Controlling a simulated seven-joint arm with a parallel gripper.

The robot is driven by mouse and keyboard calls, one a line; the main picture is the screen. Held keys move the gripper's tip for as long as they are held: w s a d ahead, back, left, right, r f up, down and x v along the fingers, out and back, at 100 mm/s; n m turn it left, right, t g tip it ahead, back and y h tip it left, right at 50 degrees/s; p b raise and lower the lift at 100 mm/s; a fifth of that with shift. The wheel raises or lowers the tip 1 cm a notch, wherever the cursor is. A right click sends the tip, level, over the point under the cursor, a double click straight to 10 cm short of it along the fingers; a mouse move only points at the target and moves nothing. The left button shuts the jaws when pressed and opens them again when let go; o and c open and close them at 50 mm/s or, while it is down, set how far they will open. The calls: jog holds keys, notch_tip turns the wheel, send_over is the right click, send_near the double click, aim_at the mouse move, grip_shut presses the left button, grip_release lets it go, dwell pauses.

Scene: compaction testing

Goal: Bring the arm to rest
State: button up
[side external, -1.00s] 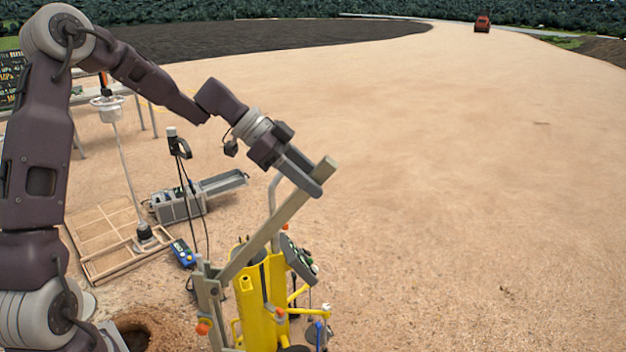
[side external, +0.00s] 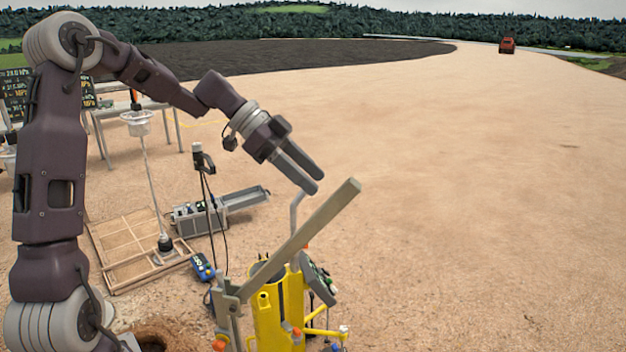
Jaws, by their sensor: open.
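My gripper (side external: 314,181) is in the middle of the side view, at the end of my arm. Its two fingers are apart, nothing is between them, and they point down and to the right. Below it, a grey lever bar (side external: 318,222) slants up to the right from a yellow device (side external: 278,315). The bar's upper end is a little right of and below the fingertips, with a gap between them in the picture. The lower part of the yellow device is cut off by the frame edge.
A wooden frame (side external: 124,280) lies on the sand with a white-topped rod (side external: 147,180) standing at it. A grey open case (side external: 200,216) and a blue meter (side external: 203,267) are nearby. A hole (side external: 152,341) is near my base. The sand at right is clear.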

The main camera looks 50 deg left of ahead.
jog(key=s+d+n+g+y, duration=0.2)
jog(key=s+d+n+y, duration=0.15)
jog(key=s+d, duration=0.6)
jog(key=s+a+f+n+t+y, duration=0.1)
jog(key=s+n+y, duration=0.3)
jog(key=s, duration=1.5)
jog(key=a+n+t, duration=0.1)
jog(key=n, duration=0.2)
jog(key=shift+f, duration=0.35)
